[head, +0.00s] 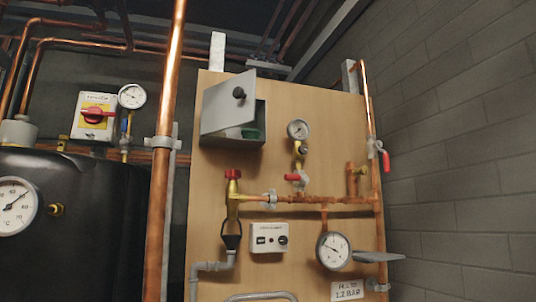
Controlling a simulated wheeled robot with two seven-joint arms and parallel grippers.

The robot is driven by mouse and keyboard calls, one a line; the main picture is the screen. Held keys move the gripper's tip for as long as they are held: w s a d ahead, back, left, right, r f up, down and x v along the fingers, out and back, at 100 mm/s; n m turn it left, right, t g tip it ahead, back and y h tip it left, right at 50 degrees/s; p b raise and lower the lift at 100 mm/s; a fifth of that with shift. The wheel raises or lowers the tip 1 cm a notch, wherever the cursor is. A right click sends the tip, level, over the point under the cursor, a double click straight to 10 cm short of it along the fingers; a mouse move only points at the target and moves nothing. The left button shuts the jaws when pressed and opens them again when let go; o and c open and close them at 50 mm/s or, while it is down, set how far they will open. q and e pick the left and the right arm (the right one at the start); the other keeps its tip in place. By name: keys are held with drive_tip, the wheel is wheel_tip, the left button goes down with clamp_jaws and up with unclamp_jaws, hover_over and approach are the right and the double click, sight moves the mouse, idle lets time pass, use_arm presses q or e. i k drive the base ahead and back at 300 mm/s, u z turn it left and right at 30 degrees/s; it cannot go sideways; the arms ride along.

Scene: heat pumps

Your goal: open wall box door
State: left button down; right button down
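The wall box (261,116) is a grey metal box fixed to the upper part of a wooden panel. Its grey door (221,107) stands ajar and tilted away from the box front. A round black knob (239,93) sits on the door. Below and to the right of the door the dark inside shows, with a green object (250,133) and something pale beside it. The door hides most of the inside, and I cannot tell which edge is hinged. Neither of my grippers is clearly visible in the head view, and none is seen touching the door or knob.
A thick vertical copper pipe (166,150) stands left of the wooden panel (213,200). Gauges (334,251), a red-handled valve (292,178) and copper pipes lie right of and below the box. A grey flat piece (378,257) juts out lower right. A black tank (80,220) stands left.

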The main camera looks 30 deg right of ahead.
sight(229, 103)
drive_tip(key=k, duration=0.5)
drive_tip(key=z, duration=1.25)
drive_tip(key=i, duration=0.95)
drive_tip(key=u, duration=1)
